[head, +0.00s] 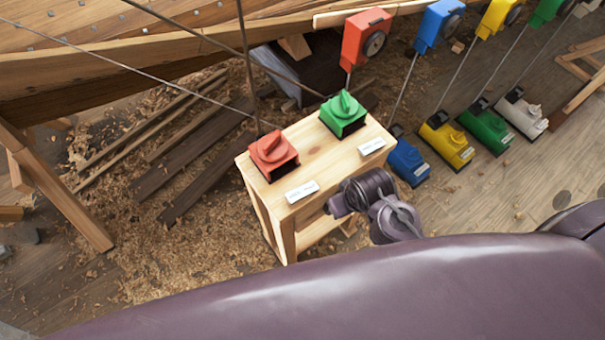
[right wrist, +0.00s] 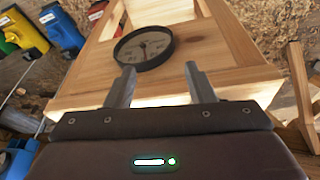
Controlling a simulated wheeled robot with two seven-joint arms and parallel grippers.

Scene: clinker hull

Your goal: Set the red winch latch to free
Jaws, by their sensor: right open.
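The red winch latch (head: 273,155) is a red box with a raised knob on the left end of a small wooden stand (head: 315,148). A white label (head: 302,192) lies in front of it, too small to read. A similar green latch (head: 343,114) sits to its right on the stand. My right arm's dark wrist is beside the stand's right side in the head view, below the top and apart from the red latch. In the right wrist view my right gripper (right wrist: 160,86) is open and empty, facing a round dial (right wrist: 145,48) on pale wood. My left gripper is out of view.
Thin cables cross in front of the hull (head: 110,60) and come down near the stand. Red (head: 364,40), blue (head: 436,22) and yellow boxes hang behind. Blue (head: 409,160), yellow (head: 447,141), green and white boxes stand on the floor. Planks and shavings lie to the left.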

